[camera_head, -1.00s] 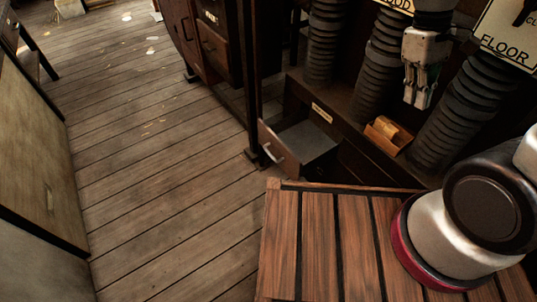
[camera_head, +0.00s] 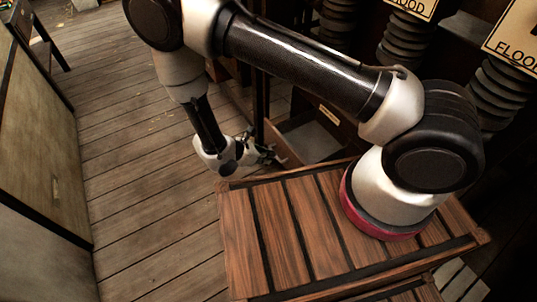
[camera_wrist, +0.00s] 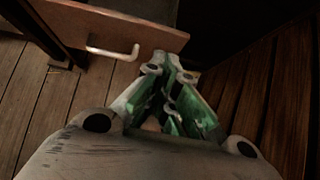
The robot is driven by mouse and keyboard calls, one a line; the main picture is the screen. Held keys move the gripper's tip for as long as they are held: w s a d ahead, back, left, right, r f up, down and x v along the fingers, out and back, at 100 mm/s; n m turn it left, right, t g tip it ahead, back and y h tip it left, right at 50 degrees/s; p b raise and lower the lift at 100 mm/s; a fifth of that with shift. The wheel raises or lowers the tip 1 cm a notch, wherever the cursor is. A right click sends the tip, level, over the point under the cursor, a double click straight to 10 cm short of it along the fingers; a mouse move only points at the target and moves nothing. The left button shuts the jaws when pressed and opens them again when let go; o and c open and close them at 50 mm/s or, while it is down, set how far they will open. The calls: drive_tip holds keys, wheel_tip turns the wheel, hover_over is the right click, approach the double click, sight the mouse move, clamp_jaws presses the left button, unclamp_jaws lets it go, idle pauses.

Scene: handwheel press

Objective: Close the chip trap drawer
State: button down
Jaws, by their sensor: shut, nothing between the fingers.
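The chip trap drawer (camera_head: 316,141) is a dark wooden drawer with a pale interior, standing pulled out of the cabinet beyond my deck. In the wrist view its brown front (camera_wrist: 130,36) carries a pale metal bar handle (camera_wrist: 113,52). My gripper (camera_head: 268,154), with green and grey fingers, is beside the drawer front in the head view. In the wrist view my gripper's fingertips (camera_wrist: 172,58) are shut and empty, just right of the handle and close to the front's lower right part. I cannot tell whether they touch it. The handle is hidden by my gripper in the head view.
Ribbed dark hoses (camera_head: 405,37) and yellowish signs (camera_head: 517,38) stand behind the drawer. A dark upright post (camera_head: 259,105) is left of it. Plank floor (camera_head: 130,210) lies open to the left, bounded by a pale cabinet (camera_head: 45,150).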

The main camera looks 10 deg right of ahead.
drive_tip(key=w+a, duration=0.1)
drive_tip(key=a, duration=0.1)
approach(292, 158)
drive_tip(key=shift+n+t+y, duration=0.3)
drive_tip(key=shift+y, duration=0.1)
drive_tip(key=x, duration=0.4)
drive_tip(key=shift+d, duration=0.4)
